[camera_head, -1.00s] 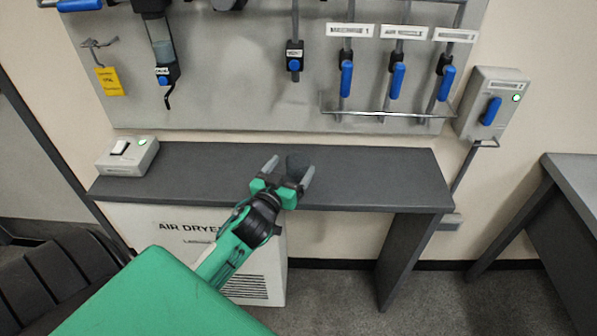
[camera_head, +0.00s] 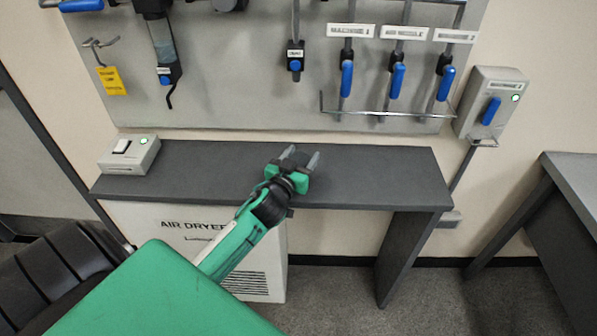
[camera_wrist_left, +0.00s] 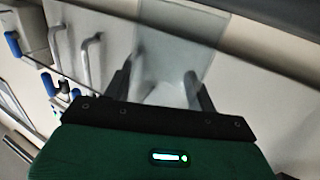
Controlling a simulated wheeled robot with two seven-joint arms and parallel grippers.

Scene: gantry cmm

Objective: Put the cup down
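My left gripper (camera_head: 300,158) is over the dark shelf near its middle, with its two grey fingers pointing toward the wall. I cannot make out a cup between its fingers in the head view. In the left wrist view, the two dark fingers (camera_wrist_left: 160,88) stand apart, with a pale, translucent grey shape (camera_wrist_left: 172,50) between and beyond them. It may be the cup, but the blur hides its outline and whether the fingers touch it. My right gripper is not in view.
The dark shelf (camera_head: 380,175) is clear except for a white switch box (camera_head: 130,155) at its left end. Behind it stands a grey panel with blue-handled valves (camera_head: 397,82) and a wire rail (camera_head: 385,113). A white air dryer (camera_head: 245,285) is below.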

